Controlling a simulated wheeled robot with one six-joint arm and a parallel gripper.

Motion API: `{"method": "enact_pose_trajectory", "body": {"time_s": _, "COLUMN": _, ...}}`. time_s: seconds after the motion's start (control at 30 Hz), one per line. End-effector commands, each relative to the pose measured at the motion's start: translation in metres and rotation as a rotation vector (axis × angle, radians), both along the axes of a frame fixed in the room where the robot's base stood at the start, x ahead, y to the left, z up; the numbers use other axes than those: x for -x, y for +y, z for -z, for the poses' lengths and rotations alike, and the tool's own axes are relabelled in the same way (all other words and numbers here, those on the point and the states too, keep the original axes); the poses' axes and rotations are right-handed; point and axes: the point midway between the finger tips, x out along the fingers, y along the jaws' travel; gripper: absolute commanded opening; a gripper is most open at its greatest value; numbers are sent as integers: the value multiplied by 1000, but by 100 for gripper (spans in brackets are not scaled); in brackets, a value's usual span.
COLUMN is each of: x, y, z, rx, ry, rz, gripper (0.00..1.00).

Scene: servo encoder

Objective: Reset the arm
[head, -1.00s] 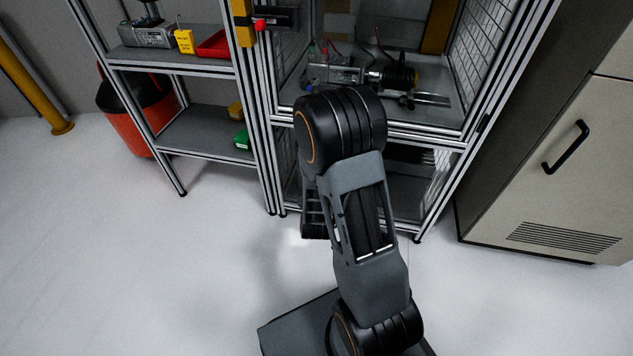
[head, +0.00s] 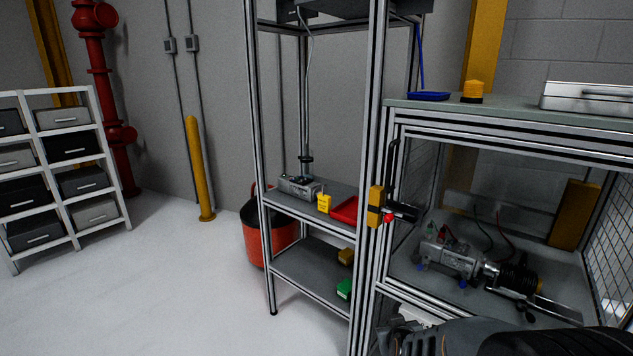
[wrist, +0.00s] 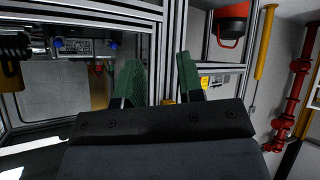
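My gripper (wrist: 158,80) shows in the wrist view, where the picture looks upside down. Its two green fingers stand apart, with nothing held between them. Behind the fingers are metal frame posts, which look clear of them, though the distance is hard to judge. In the head view only a dark part of my arm (head: 500,339) shows, along the bottom edge at the right, in front of the enclosure. I cannot make out the fingers there.
An aluminium-framed enclosure (head: 470,115) holds a motor-like device (head: 450,258). Left of it, a shelf rack (head: 312,270) carries a red tray (head: 345,210) and a yellow box (head: 324,203). Behind stand a red bucket (head: 256,240) and a yellow post (head: 198,170). The floor at left is clear.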

Motion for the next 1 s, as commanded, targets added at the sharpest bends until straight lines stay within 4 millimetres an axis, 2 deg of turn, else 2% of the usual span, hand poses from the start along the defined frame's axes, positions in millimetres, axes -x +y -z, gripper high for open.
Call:
{"method": "enact_pose_trajectory", "body": {"time_s": 0.03, "x": 7, "y": 8, "z": -58, "rx": -41, "ry": 37, "rz": -16, "gripper": 35}}
{"method": "enact_pose_trajectory", "body": {"time_s": 0.1, "x": 23, "y": 18, "z": -99, "rx": -92, "ry": 116, "rz": -32, "gripper": 35}}
{"method": "enact_pose_trajectory", "body": {"time_s": 0.2, "x": 50, "y": 28, "z": -152, "rx": -143, "ry": 230, "rz": -42, "gripper": 35}}
{"method": "enact_pose_trajectory", "body": {"time_s": 0.3, "x": 78, "y": 32, "z": -198, "rx": -169, "ry": 334, "rz": -31, "gripper": 35}}
{"method": "enact_pose_trajectory", "body": {"time_s": 0.4, "x": 105, "y": 33, "z": -234, "rx": -180, "ry": 422, "rz": -9, "gripper": 35}}
{"method": "enact_pose_trajectory", "body": {"time_s": 0.5, "x": 127, "y": 32, "z": -259, "rx": -181, "ry": 488, "rz": 15, "gripper": 35}}
{"method": "enact_pose_trajectory", "body": {"time_s": 0.63, "x": 146, "y": 30, "z": -277, "rx": -180, "ry": 544, "rz": 41, "gripper": 35}}
{"method": "enact_pose_trajectory", "body": {"time_s": 0.8, "x": 156, "y": 30, "z": -284, "rx": -178, "ry": 572, "rz": 56, "gripper": 35}}
{"method": "enact_pose_trajectory", "body": {"time_s": 1.0, "x": 156, "y": 30, "z": -282, "rx": -178, "ry": 575, "rz": 57, "gripper": 35}}
